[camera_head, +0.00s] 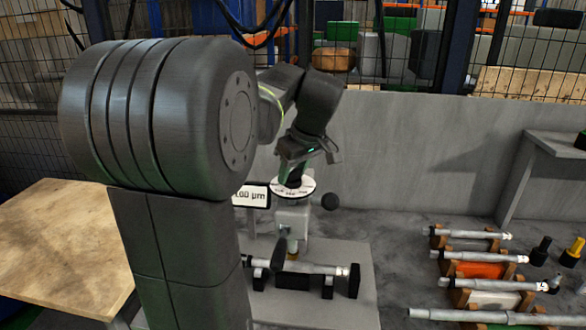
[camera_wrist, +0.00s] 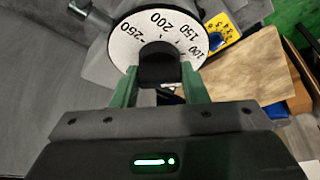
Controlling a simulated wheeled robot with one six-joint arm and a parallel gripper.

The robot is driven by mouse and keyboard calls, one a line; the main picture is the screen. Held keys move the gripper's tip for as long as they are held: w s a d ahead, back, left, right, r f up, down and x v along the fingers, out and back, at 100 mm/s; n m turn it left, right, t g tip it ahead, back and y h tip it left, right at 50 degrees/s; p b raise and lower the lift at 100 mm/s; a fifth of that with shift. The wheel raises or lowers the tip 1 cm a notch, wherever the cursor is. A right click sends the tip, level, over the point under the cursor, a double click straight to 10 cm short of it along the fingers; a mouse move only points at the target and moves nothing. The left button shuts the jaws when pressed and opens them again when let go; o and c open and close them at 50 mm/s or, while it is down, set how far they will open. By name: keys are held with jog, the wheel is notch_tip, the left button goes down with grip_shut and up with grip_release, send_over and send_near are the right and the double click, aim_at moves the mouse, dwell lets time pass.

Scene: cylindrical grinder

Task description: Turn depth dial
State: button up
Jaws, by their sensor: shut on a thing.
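The depth dial (camera_wrist: 125,47) is a white disc with black numbers, among them 100, 150, 200 and 250, and a dark knob (camera_wrist: 158,62) at its middle. It also shows in the head view (camera_head: 306,190), on top of the grinder's grey head. My gripper (camera_wrist: 158,82) is shut on the knob, one green finger on each side of it. In the head view my gripper (camera_head: 294,176) comes down on the dial from above. A white display (camera_head: 252,196) beside the dial reads in µm; its first digits are hidden behind my arm.
A shaft (camera_head: 300,267) lies across the grinder's table below the dial. A black ball handle (camera_head: 330,201) sticks out right of the dial. Several shafts (camera_head: 480,256) rest on wooden racks at the right. A wooden table (camera_head: 60,235) stands at the left.

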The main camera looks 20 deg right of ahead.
dwell(0.3)
jog(key=o, duration=0.9)
jog(key=shift+o, duration=0.2)
jog(key=v, duration=1.3)
jog(key=shift+s+d+r, duration=0.15)
jog(key=shift+d+r, duration=0.05)
jog(key=shift+r, duration=0.15)
jog(key=shift+f, duration=0.15)
jog(key=x, duration=1.3)
jog(key=shift+w+a+f, duration=0.2)
jog(key=shift+f, duration=0.05)
